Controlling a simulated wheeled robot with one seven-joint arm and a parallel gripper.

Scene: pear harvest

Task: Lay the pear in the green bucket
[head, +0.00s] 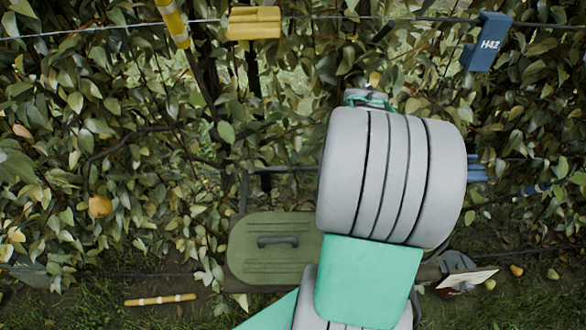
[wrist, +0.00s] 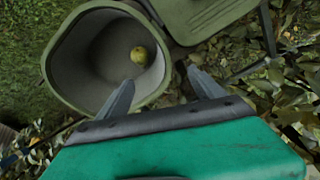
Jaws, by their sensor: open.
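The green bucket (wrist: 60,62) is open in the wrist view, seen from above at a slant. A yellow-green pear (wrist: 139,55) lies inside it on the grey floor, near the right wall. My gripper (wrist: 163,88) is open with nothing between its fingers. Its left fingertip overlaps the near part of the bucket's opening and the right one is just outside the right rim. I cannot tell its exact height over the rim. In the head view my arm hides the bucket and the gripper's fingers.
A green lid (head: 275,250) with a dark handle lies left of my arm; a green panel (wrist: 200,18) adjoins the bucket in the wrist view. A leafy hedge with wires fills the back, with a yellow fruit (head: 100,207) at left. A few fruits (head: 516,270) lie on the ground at right.

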